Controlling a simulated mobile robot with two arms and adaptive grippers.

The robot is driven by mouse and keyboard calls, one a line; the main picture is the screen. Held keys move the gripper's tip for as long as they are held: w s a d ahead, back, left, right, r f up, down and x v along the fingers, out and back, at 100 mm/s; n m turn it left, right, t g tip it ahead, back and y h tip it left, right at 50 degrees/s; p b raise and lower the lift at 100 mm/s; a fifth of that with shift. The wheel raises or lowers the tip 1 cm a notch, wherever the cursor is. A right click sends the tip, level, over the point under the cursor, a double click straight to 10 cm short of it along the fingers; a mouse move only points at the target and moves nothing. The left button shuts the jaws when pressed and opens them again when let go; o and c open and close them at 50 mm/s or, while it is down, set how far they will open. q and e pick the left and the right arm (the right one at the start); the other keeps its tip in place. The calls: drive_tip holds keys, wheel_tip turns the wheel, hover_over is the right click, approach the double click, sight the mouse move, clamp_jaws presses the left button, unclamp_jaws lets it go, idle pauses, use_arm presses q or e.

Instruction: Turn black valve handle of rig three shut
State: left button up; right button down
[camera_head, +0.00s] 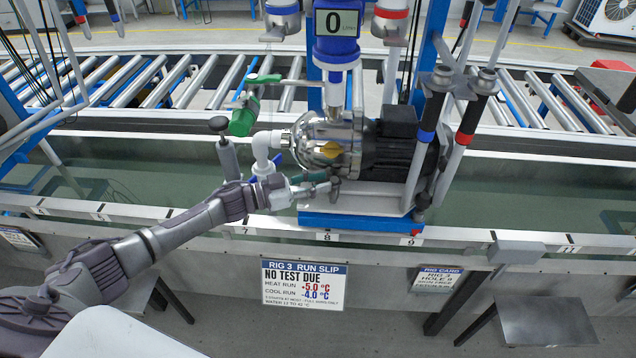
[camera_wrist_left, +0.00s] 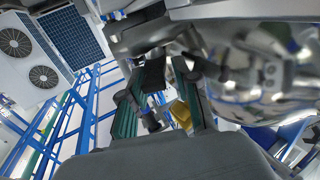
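The rig three pump (camera_head: 328,140) has a shiny steel head and a black motor, and stands on a blue base behind the run slip. My left gripper (camera_head: 322,187) reaches in from the left and is low at the front of the pump head. In the left wrist view its two dark green fingers (camera_wrist_left: 160,108) stand apart, with the steel pump head close on the right. A small black piece (camera_wrist_left: 153,75) shows between them; I cannot tell whether it is the black valve handle or whether the fingers touch it. I see no clear black valve handle in the head view. My right gripper is out of view.
A green valve handle (camera_head: 244,115) and white elbow pipe (camera_head: 262,150) are left of the pump. Black hose ends with blue and red bands stand at its right. The run slip (camera_head: 303,285) reads "NO TEST DUE". A roller conveyor (camera_head: 150,82) runs behind.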

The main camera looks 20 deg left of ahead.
use_arm(q)
drive_tip(key=shift+o, duration=1.2)
drive_tip(key=v, duration=0.8)
